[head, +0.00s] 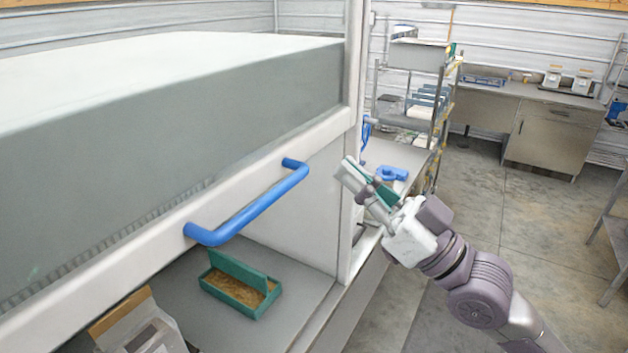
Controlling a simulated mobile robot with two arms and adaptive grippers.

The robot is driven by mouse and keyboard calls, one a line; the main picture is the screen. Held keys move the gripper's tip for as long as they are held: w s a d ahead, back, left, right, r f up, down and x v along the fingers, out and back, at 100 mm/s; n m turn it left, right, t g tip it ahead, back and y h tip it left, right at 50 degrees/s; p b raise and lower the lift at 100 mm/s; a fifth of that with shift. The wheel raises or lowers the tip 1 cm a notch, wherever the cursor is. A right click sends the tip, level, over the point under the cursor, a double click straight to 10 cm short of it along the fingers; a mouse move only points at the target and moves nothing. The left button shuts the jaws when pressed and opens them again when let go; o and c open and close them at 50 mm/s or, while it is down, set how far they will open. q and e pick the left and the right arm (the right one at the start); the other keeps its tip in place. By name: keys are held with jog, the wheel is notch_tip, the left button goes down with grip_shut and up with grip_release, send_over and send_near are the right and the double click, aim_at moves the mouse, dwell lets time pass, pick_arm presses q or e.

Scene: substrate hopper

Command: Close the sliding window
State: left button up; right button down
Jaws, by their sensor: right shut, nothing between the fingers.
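The sliding window (190,137) is a grey pane in a white frame, raised above the hopper's opening at the left. Its blue handle (258,208) runs along the white bottom rail (150,240). The opening under the rail is clear to see into. My right gripper (352,172) is shut and empty, to the right of the handle and apart from it, near the white upright post (348,220). My left gripper is not in view.
A green tray (232,292) with brown substrate and a bag (140,325) stand inside under the window. A blue object (392,174) lies on the counter beyond my gripper. A shelf rack (412,95) stands behind. The floor at the right is free.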

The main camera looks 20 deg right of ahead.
jog(key=r+p+x, duration=0.1)
jog(key=x, duration=0.6)
notch_tip(320, 180, down, 5)
jog(key=shift+s+d+f, duration=0.1)
jog(key=shift+d+f, duration=0.05)
jog(key=shift+f, duration=0.05)
